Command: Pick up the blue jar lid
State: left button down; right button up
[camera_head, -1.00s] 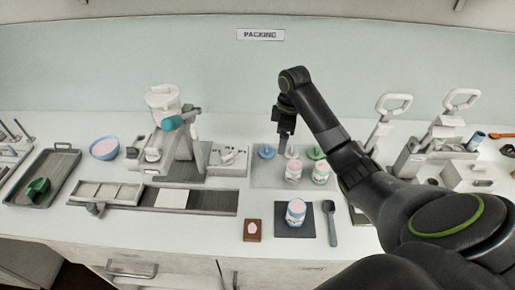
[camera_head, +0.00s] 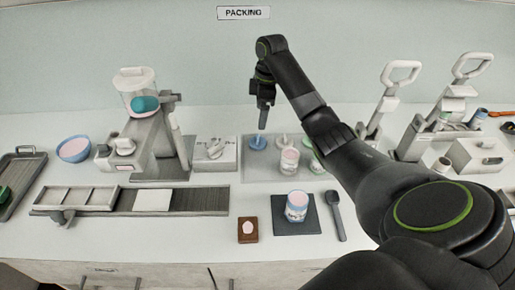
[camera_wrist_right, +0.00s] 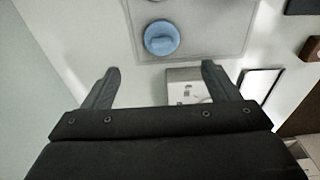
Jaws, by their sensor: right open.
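The blue jar lid (camera_head: 258,142) lies on a grey mat behind the jars in the head view. In the right wrist view the round blue lid (camera_wrist_right: 161,38) lies just beyond the gap between the fingertips, roughly centred on it. My right gripper (camera_head: 263,118) points down above the lid, apart from it. In the wrist view my right gripper (camera_wrist_right: 160,68) is open with nothing between its fingers. My left gripper is not in view.
A white lid (camera_head: 283,141) and a pink-topped jar (camera_head: 289,160) stand close by. Another jar (camera_head: 297,206) stands on a dark mat (camera_head: 318,222) in front. A white box-like device (camera_head: 214,163) is left of the lid. Lever presses stand to the right.

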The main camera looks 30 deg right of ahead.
jog(key=p, duration=0.2)
send_over(258, 137)
jog(key=f, duration=0.4)
jog(key=shift+d+f, duration=0.15)
jog(key=shift+d, duration=0.2)
jog(key=shift+f, duration=0.45)
jog(key=f, duration=0.1)
jog(key=f+p, duration=0.1)
jog(key=f, duration=0.2)
jog(key=shift+a+f+p, duration=0.25)
jog(key=shift+a+p, duration=0.05)
jog(key=shift+f, duration=0.25)
jog(key=shift+c, duration=0.4)
jog(key=c, duration=1)
